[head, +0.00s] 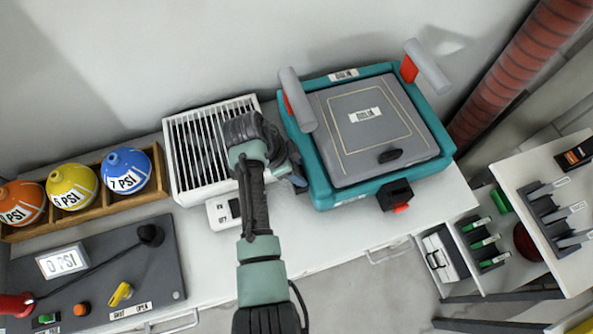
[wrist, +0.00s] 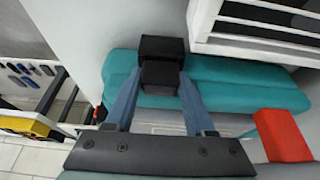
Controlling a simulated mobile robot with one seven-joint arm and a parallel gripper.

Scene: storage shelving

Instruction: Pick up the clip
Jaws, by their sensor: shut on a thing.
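The black clip (wrist: 161,48) is blocky and shows in the wrist view between the tips of my gripper's two blue fingers. My gripper (wrist: 156,88) is shut on it. The clip is in front of the teal side of the case (wrist: 222,70); I cannot tell whether it touches the case. In the head view my gripper (head: 298,180) is at the left side of the teal case (head: 322,185), and the held clip is hidden there. Another black clip with a red tip (head: 396,194) is on the case's front side.
A white grated unit (head: 172,160) stands left of the case, close to my gripper. A wooden rack (head: 160,160) with colored PSI balls and a grey control panel (head: 150,270) are further left. A shelf (head: 520,190) with tools stands at right. A red block (wrist: 284,136) shows in the wrist view.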

